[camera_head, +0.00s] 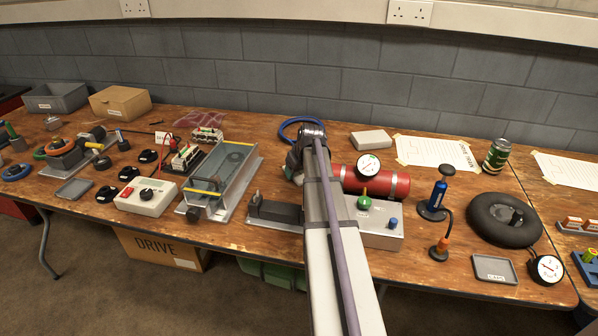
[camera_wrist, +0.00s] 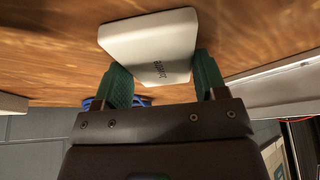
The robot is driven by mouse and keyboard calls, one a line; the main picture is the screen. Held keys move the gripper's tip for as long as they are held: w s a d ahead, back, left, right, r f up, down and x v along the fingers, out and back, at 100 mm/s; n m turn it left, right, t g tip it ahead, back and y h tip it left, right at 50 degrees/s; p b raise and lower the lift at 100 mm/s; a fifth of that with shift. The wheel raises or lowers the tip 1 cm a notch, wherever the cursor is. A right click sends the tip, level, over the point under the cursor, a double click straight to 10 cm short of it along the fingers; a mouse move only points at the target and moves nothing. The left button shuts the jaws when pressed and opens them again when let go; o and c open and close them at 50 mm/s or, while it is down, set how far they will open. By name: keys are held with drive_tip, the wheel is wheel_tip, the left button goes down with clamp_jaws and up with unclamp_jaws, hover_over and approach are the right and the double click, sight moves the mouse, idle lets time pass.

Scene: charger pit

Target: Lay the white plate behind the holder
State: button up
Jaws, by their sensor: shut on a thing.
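My gripper (camera_wrist: 164,82) is shut on a white plate (camera_wrist: 150,45) with dark lettering, which sits between its two green fingers. The wooden table top fills the view behind the plate; I cannot tell whether the plate touches it. In the head view my gripper (camera_head: 303,146) is near the back of the table, mostly behind my arm, and the plate is hidden there. No part is clearly marked as the holder. A long grey metal frame (camera_head: 232,165) stands left of my arm, and a dark block on a plate (camera_head: 276,212) lies nearer the front.
A blue hose loop (camera_head: 288,122) lies just behind my gripper. A pale box (camera_head: 371,140) and a red cylinder (camera_head: 385,182) stand to the right. A grey control box (camera_head: 385,238) is beside my arm. Bare table shows between the frame and the hose.

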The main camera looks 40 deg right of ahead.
drive_tip(key=shift+s+f, duration=0.1)
drive_tip(key=shift+f, duration=0.15)
drive_tip(key=o, duration=0.8)
drive_tip(key=shift+r, duration=0.1)
drive_tip(key=shift+o, duration=0.6)
drive_tip(key=shift+s+r, duration=0.1)
drive_tip(key=shift+o, duration=0.2)
drive_tip(key=shift+r+p, duration=0.3)
drive_tip(key=shift+p, duration=0.25)
drive_tip(key=p+v, duration=1)
drive_tip(key=v, duration=0.1)
drive_tip(key=shift+r+p, duration=0.35)
